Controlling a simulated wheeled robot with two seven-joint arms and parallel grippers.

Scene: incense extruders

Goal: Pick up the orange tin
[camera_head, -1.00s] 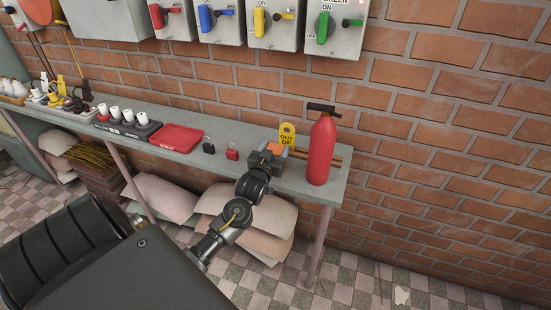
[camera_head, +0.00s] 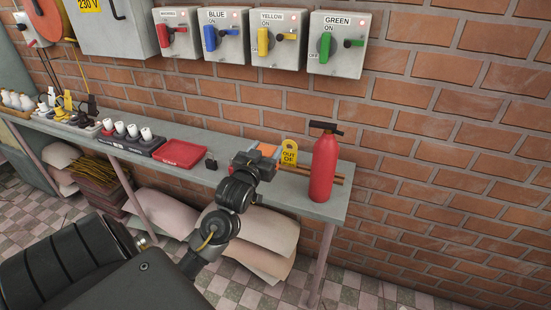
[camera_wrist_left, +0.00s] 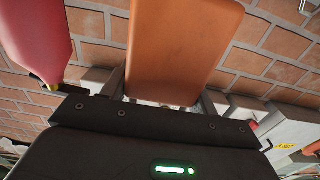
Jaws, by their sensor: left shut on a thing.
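The orange tin (camera_head: 267,149) shows as a small orange patch at my left gripper (camera_head: 262,158), above the right part of the grey bench. In the left wrist view the tin (camera_wrist_left: 180,50) is a plain orange block standing between the two fingers (camera_wrist_left: 163,103). My left gripper is shut on it. The gripper hides much of the tin in the head view, and I cannot see clear space under it. My right gripper is not in view.
A red fire extinguisher (camera_head: 323,168) stands right of the gripper, with a yellow tag (camera_head: 289,153) behind. A black padlock (camera_head: 211,163) and red tray (camera_head: 182,153) lie left on the bench (camera_head: 310,208). Switch boxes (camera_head: 338,44) hang above.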

